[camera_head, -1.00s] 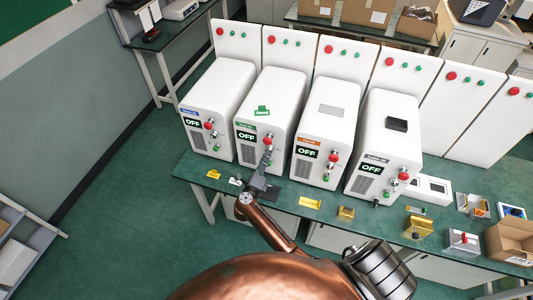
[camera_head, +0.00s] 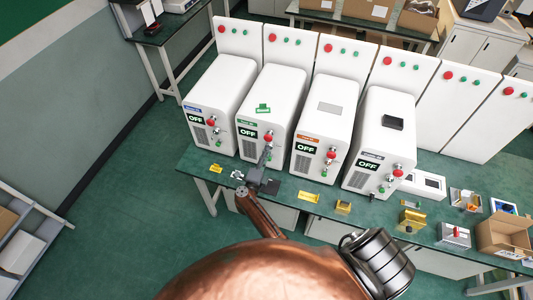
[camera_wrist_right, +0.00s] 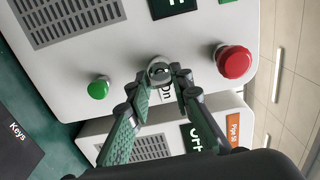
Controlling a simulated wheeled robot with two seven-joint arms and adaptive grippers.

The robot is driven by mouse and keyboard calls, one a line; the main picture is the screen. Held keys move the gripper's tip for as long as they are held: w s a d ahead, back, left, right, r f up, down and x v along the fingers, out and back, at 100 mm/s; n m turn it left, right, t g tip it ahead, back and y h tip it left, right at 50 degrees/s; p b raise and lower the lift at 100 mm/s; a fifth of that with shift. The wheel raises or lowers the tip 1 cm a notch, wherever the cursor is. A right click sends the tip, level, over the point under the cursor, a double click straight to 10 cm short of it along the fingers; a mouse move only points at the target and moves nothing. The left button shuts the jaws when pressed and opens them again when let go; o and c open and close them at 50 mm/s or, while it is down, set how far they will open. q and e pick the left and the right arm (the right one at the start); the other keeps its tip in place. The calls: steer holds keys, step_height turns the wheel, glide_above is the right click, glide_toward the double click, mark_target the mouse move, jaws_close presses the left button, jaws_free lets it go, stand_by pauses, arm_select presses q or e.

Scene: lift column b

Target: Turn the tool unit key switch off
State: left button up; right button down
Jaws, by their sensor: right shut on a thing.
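The white unit with the green label (camera_head: 274,100) stands second from the left in the head view. Its display (camera_head: 249,134) reads OFF; the label's word is too small to read. My right gripper (camera_head: 264,160) is at its front panel. In the right wrist view the fingers (camera_wrist_right: 163,82) are closed around the round metal key switch (camera_wrist_right: 159,67). The switch sits between a green button (camera_wrist_right: 98,88) and a red button (camera_wrist_right: 234,61). The word On shows beside it, partly covered. The key itself is mostly hidden by the fingers. My left gripper is out of view.
Similar white units stand close on both sides, among them one with an orange label (camera_head: 322,118), all displays reading OFF. A dark mat marked Keys (camera_wrist_right: 18,135) lies on the green bench. Small yellow parts (camera_head: 309,197) and an open cardboard box (camera_head: 503,236) lie to the right.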

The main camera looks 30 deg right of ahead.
steer(key=shift+a+f, duration=0.1)
steer(key=c, duration=1.7)
jaws_free()
